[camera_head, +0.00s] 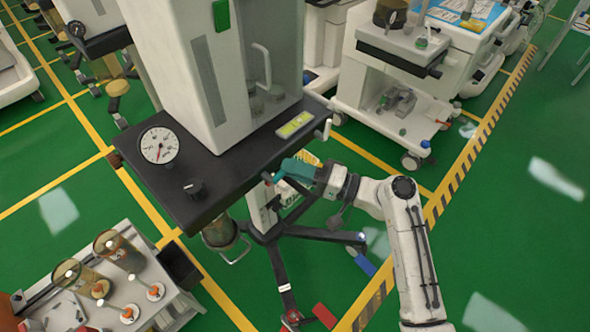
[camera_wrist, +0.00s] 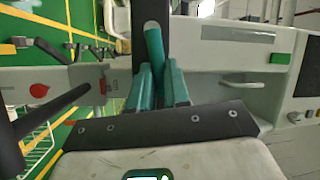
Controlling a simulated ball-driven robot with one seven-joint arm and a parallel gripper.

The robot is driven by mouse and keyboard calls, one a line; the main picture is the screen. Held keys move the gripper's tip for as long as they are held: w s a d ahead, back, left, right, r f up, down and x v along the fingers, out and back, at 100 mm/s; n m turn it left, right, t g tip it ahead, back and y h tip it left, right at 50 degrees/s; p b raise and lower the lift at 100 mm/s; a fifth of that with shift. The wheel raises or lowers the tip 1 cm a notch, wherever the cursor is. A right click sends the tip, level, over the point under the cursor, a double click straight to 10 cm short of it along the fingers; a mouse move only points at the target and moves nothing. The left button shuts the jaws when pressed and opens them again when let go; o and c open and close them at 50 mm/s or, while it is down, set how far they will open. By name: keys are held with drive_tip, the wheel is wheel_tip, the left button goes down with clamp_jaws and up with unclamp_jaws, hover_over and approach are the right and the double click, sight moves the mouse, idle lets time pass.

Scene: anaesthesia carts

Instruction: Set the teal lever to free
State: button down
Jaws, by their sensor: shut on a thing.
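The teal lever (camera_wrist: 154,48) is a rod with a rounded grey-teal end, seen in the wrist view. It leans slightly and stands between the two teal fingers of my gripper (camera_wrist: 160,85). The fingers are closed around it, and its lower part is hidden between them. In the head view my gripper (camera_head: 290,171) reaches in from the right, at the right front edge of the black shelf (camera_head: 240,150) of the white cart. There the lever is hard to tell from the teal fingers. I cannot read the lever's setting.
A dial gauge (camera_head: 160,145) and black knob (camera_head: 193,188) sit on the shelf. A white handle (camera_head: 327,129) stands near my gripper. A tray with glass vessels (camera_head: 115,290) is at lower left. Another cart (camera_head: 410,85) stands behind. Green floor is open at right.

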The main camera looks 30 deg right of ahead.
drive_tip(key=r+n, duration=0.1)
drive_tip(key=n, duration=0.1)
drive_tip(key=r+n+g+h, duration=0.1)
drive_tip(key=n, duration=0.1)
drive_tip(key=shift+s+a+g+p, duration=0.1)
drive_tip(key=shift+a+g+p, duration=0.2)
drive_tip(key=shift+a+p, duration=0.05)
drive_tip(key=shift+s+a+r+n+g+h+p, duration=0.2)
drive_tip(key=shift+a+r+n+h+p, duration=0.35)
drive_tip(key=shift+n, duration=0.6)
drive_tip(key=shift+s+a+r+n+g+h+p, duration=0.2)
drive_tip(key=shift+a+n+h, duration=0.25)
drive_tip(key=shift+n+h, duration=0.55)
drive_tip(key=shift+s+a+r+n+g+h+p, duration=0.15)
drive_tip(key=shift+a+r+n+h+p, duration=0.25)
drive_tip(key=shift+n, duration=0.95)
drive_tip(key=shift+a, duration=0.15)
drive_tip(key=c, duration=1.1)
unclamp_jaws()
